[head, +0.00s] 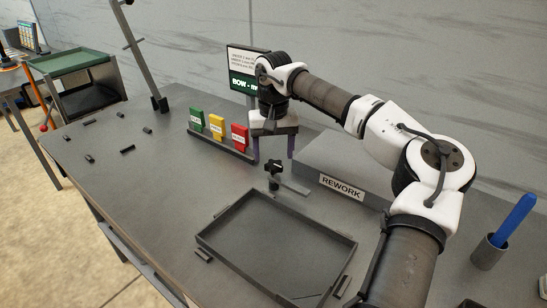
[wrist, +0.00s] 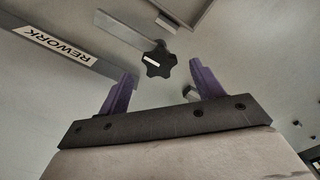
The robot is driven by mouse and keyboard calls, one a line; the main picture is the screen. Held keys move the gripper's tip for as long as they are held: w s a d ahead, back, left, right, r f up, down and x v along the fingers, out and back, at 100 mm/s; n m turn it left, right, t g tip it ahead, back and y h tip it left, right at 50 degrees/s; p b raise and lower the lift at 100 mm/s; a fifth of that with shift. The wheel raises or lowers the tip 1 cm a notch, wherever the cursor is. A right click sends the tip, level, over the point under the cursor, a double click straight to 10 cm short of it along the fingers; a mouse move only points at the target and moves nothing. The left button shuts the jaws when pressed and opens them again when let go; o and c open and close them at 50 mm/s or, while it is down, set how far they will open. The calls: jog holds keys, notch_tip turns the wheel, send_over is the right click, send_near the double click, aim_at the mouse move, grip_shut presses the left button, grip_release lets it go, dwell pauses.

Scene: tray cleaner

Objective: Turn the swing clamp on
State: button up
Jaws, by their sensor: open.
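The swing clamp (head: 273,169) stands on the grey table behind the tray, with a black star-shaped knob on top and a flat grey bar (head: 294,187) reaching to the right. In the wrist view the black knob (wrist: 159,58) shows beyond and between my fingers, with the bar (wrist: 122,28) running to the upper left. My gripper (head: 273,158) is open and empty, with purple fingers, above the table and behind the clamp. In the wrist view my gripper (wrist: 162,85) does not touch the knob.
An empty dark tray (head: 222,247) lies in front of the clamp. A grey block labelled REWORK (head: 340,160) stands to the right. Green, yellow and red cards (head: 217,126) stand in a rack to the left. A cup with a blue handle (head: 490,252) is at the far right.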

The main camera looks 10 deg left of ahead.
aim_at(272, 164)
jog(key=shift+f, duration=1.55)
jog(key=c, duration=1.4)
jog(key=shift+a, duration=0.15)
